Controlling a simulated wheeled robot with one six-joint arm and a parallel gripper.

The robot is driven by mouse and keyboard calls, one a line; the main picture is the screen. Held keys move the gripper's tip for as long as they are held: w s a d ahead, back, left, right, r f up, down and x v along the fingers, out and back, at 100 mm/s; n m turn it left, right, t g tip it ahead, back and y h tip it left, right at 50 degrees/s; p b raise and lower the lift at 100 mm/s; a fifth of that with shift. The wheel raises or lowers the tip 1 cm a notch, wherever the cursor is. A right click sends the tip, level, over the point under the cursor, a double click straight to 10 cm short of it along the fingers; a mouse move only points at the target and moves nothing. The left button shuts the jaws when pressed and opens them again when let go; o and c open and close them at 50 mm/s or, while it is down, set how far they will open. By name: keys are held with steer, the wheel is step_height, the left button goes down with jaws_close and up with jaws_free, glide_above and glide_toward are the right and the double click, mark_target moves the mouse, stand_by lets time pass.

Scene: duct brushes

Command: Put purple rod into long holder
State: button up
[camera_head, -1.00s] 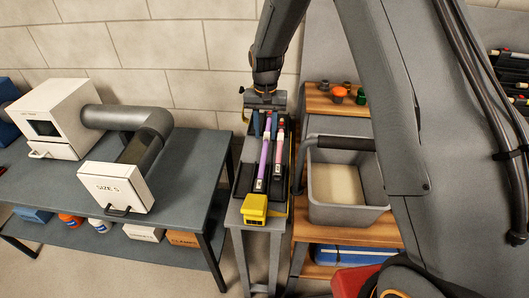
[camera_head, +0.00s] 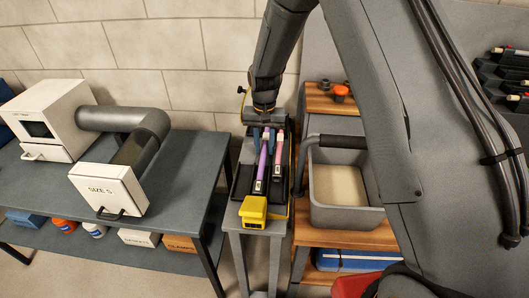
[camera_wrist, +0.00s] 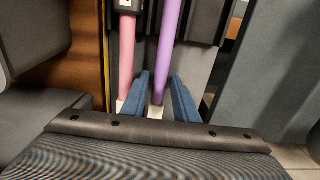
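The purple rod (camera_head: 262,166) lies lengthwise in a dark tray (camera_head: 243,182) on a narrow grey stand. A pink rod (camera_head: 278,160) lies beside it on the right. My gripper (camera_head: 266,136) is over the far end of the tray. In the wrist view the blue fingers of my gripper (camera_wrist: 160,98) stand apart, one on each side of the purple rod (camera_wrist: 168,45) near its pale end. The pink rod (camera_wrist: 127,55) is outside the left finger. I cannot tell whether the fingers touch the purple rod. No holder is clearly identifiable as the long one.
A yellow block (camera_head: 253,212) is at the stand's near end. A grey bin (camera_head: 345,200) stands close on the right. A bench (camera_head: 190,165) with a duct and white boxes is on the left. Dark racks (camera_head: 505,75) holding rods are at the far right.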

mark_target(265, 147)
jaws_close()
steer(key=shift+r+p, duration=1.6)
steer(key=shift+r, duration=1.4)
steer(key=shift+d, duration=0.1)
